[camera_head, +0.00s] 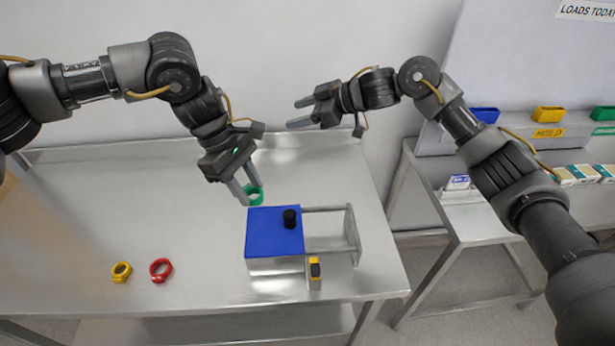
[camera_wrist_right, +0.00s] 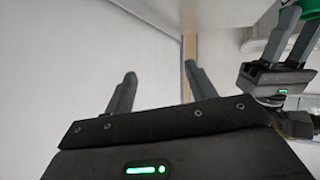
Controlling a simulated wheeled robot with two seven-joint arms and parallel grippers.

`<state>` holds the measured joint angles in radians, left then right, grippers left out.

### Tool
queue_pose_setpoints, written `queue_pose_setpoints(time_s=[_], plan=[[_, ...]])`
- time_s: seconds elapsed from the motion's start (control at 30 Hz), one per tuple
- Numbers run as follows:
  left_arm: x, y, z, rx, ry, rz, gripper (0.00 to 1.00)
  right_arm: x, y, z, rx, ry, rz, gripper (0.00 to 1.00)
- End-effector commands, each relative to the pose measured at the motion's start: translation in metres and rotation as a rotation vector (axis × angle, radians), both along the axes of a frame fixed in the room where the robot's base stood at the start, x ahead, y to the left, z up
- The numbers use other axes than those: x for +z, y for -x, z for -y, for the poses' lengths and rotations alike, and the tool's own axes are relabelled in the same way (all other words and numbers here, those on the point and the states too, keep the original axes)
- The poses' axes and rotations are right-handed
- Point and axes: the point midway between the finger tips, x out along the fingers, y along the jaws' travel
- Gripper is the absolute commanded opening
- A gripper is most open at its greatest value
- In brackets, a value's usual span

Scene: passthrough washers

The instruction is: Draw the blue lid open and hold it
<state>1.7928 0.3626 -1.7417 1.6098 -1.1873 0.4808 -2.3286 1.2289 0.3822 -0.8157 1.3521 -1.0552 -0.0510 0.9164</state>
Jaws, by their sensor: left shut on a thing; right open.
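The blue lid (camera_head: 268,236) lies flat over a pale box on the steel table, with a black knob (camera_head: 290,217) near its right side. Two rails (camera_head: 330,250) run right from the box to an end bar. My left gripper (camera_head: 250,194) is shut on a green ring (camera_head: 255,200), just behind the lid's back-left corner. The green ring also shows at the upper right of the right wrist view (camera_wrist_right: 305,14). My right gripper (camera_head: 294,112) is open and empty, high behind the box and well apart from the lid.
A yellow ring (camera_head: 121,271) and a red ring (camera_head: 160,270) lie on the table at front left. A second table with colored bins (camera_head: 548,114) is at right. The table's left side is largely clear.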

Motion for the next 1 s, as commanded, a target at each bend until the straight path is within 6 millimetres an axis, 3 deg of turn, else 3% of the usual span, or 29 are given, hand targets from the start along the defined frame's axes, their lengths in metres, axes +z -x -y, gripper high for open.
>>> queue_pose_setpoints(time_s=[0.03,0.13,0.2,0.33,0.5,0.63,0.83,1.0], plan=[[0.000,0.000,0.000,0.000,0.000,0.000,0.15,-0.003,0.023,-0.017,0.088,0.077,-0.005,0.56],[0.000,0.000,0.000,0.000,0.000,0.000,0.15,-0.022,0.069,-0.034,0.243,0.250,-0.051,0.56],[0.000,0.000,0.000,0.000,0.000,0.000,0.15,-0.036,0.094,-0.033,0.320,0.365,-0.087,0.56],[0.000,0.000,0.000,0.000,0.000,0.000,0.15,-0.056,0.127,-0.019,0.404,0.540,-0.149,0.56],[0.000,0.000,0.000,0.000,0.000,0.000,0.15,-0.068,0.145,-0.002,0.443,0.664,-0.197,0.56],[0.000,0.000,0.000,0.000,0.000,0.000,0.15,-0.070,0.149,0.002,0.450,0.689,-0.209,0.56],[0.000,0.000,0.000,0.000,0.000,0.000,0.15,-0.079,0.150,-0.002,0.451,0.688,-0.211,0.56],[0.000,0.000,0.000,0.000,0.000,0.000,0.15,-0.103,0.152,-0.011,0.452,0.688,-0.211,0.56]])
